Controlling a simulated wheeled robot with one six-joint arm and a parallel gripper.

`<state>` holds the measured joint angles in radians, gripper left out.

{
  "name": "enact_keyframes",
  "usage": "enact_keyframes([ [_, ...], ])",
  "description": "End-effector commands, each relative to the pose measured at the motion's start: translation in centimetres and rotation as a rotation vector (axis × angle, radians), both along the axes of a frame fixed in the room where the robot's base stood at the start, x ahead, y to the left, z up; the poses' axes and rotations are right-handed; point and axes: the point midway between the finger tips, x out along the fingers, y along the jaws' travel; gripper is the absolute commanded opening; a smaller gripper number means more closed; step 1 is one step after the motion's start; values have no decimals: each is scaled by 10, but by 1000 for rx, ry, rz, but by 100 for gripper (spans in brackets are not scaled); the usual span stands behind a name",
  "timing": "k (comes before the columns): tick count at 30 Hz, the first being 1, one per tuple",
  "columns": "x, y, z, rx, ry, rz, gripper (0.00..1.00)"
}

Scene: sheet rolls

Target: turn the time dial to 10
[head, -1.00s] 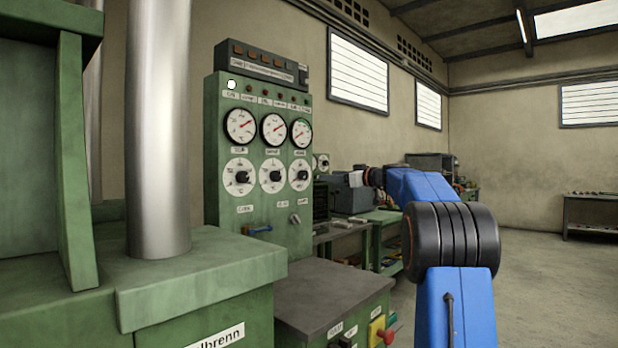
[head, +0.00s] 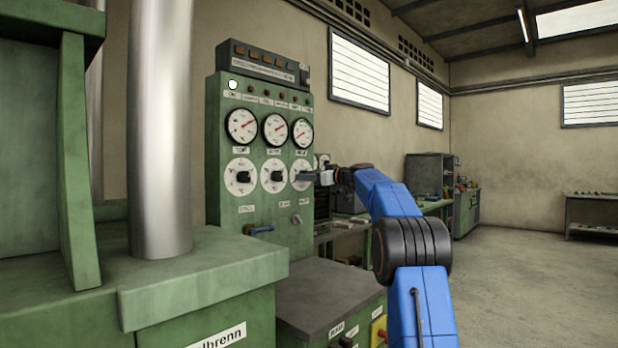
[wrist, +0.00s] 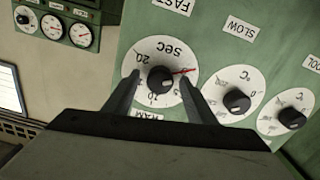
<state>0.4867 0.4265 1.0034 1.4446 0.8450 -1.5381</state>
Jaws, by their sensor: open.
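The time dial is a round white plate marked SEC with a black knob (wrist: 160,79), upside down in the wrist view. A thin red line runs from the knob toward the right there; the knob's exact setting is too small to read. In the head view this is the rightmost dial (head: 299,166) of the lower row on the green panel, partly hidden by my gripper (head: 314,176). In the wrist view my gripper (wrist: 162,84) is open, with one finger on each side of the knob and a gap to it. Contact with the plate cannot be told.
Two similar dials marked °C, one with a black knob (wrist: 236,102), stand beside it. Three gauges (head: 275,130) sit above the dials. A grey-topped green cabinet (head: 325,295) stands in front.

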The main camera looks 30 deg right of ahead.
Motion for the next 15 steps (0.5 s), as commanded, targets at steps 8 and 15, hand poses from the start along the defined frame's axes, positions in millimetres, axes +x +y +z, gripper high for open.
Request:
enact_keyframes([
  [8,0,0,0,0,0,0,30],
  [15,0,0,0,2,1,0,10],
])
